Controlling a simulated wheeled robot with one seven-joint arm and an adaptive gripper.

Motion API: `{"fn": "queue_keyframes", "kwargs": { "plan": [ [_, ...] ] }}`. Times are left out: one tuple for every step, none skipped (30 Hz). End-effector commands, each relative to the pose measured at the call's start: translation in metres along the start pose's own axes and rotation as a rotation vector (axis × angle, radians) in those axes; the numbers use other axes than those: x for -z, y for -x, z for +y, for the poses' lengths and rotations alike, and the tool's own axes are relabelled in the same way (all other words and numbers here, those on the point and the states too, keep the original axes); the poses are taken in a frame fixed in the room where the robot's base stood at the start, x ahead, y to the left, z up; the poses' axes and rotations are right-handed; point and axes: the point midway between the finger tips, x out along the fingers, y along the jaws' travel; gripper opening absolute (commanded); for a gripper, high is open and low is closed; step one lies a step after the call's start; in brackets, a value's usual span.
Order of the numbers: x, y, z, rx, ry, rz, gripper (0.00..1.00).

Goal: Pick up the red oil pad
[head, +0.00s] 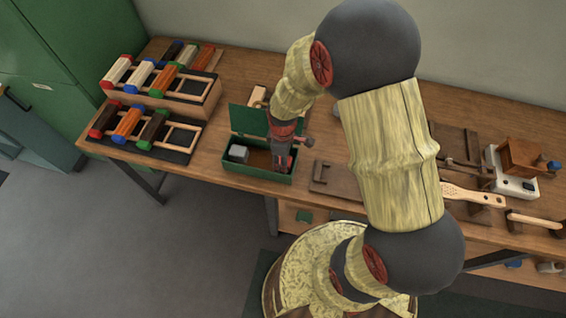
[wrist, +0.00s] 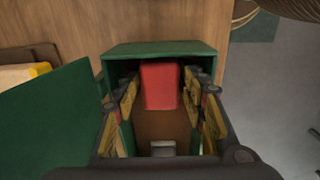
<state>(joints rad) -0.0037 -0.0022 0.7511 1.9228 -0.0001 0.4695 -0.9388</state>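The red oil pad (wrist: 160,84) is a red block inside an open green box (wrist: 160,48), near one end wall. In the head view the green box (head: 254,172) stands on the bench with its lid (head: 248,121) raised. My gripper (wrist: 163,98) points down into the box. Its fingers are apart, one on each side of the pad, with no clear contact visible. In the head view my gripper (head: 283,163) is over the right part of the box and mostly hides the pad.
A grey block (head: 238,153) lies at the box's other end. Racks of coloured-end blocks (head: 160,90) stand on the left of the bench. A dark board (head: 335,178) lies right of the box. A wooden brush (head: 470,195) and a white device (head: 515,180) are further right.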

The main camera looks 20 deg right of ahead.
Motion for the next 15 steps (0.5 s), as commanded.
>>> {"fn": "queue_keyframes", "kwargs": {
  "plan": [
    [0.0, 0.0001, -0.0001, 0.0, 0.0, 0.0, 0.37],
    [0.0, 0.0001, -0.0001, 0.0, 0.0, 0.0, 0.35],
    [0.0, 0.0001, -0.0001, 0.0, 0.0, 0.0, 0.33],
    [0.0, 0.0001, -0.0001, 0.0, 0.0, 0.0, 0.31],
    [-0.0001, 0.0001, -0.0001, 0.0, 0.0, 0.0, 0.3],
    [0.0, 0.0001, -0.0001, 0.0, 0.0, 0.0, 0.27],
    [-0.0001, 0.0001, -0.0001, 0.0, 0.0, 0.0, 0.26],
    [-0.0001, 0.0001, -0.0001, 0.0, 0.0, 0.0, 0.24],
    [-0.0001, 0.0001, -0.0001, 0.0, 0.0, 0.0, 0.22],
    [-0.0001, 0.0001, -0.0001, 0.0, 0.0, 0.0, 0.2],
    [-0.0001, 0.0001, -0.0001, 0.0, 0.0, 0.0, 0.18],
    [-0.0001, 0.0001, -0.0001, 0.0, 0.0, 0.0, 0.16],
    [-0.0001, 0.0001, -0.0001, 0.0, 0.0, 0.0, 0.14],
    [-0.0001, 0.0001, -0.0001, 0.0, 0.0, 0.0, 0.13],
    [-0.0001, 0.0001, -0.0001, 0.0, 0.0, 0.0, 0.1]
  ]
}}
